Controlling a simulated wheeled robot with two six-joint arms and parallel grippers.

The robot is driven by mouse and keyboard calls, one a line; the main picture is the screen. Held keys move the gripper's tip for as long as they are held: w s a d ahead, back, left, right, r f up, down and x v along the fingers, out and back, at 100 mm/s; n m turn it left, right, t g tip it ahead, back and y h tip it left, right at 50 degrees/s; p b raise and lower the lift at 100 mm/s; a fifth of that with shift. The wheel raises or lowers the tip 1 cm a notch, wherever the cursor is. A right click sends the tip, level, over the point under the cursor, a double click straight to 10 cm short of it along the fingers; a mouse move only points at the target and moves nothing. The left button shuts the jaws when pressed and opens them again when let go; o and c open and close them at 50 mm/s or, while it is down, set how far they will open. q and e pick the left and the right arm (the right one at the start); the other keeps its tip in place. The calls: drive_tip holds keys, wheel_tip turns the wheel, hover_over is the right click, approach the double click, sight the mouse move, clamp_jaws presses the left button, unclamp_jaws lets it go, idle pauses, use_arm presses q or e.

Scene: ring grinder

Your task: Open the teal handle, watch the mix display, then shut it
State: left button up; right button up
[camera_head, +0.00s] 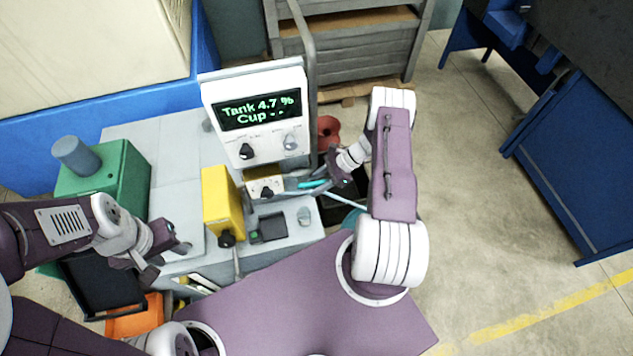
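The mix display (257,110) on the white panel reads "Tank 4.7 %" and "Cup - -" in green. The teal handle (311,184) sticks out to the right below the panel, beside a small cream box with a black knob. My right gripper (331,181) is at the handle's outer end; its fingers are small and partly hidden, so I cannot tell whether they grip it. My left gripper (168,258) is open and empty, left of the yellow block and well away from the handle.
A yellow block (222,202) stands on the grey machine top (180,178). A green box (112,178) with a grey cylinder is at the left. A black tray (98,290) lies below my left gripper. The floor at the right is open.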

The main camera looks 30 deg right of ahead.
drive_tip(key=shift+w+a, duration=0.1)
drive_tip(key=shift+w, duration=0.1)
drive_tip(key=shift+w+a+f, duration=0.1)
drive_tip(key=shift+w+a, duration=0.05)
drive_tip(key=shift+w, duration=0.2)
clamp_jaws()
drive_tip(key=shift+d+r, duration=0.2)
idle(0.6)
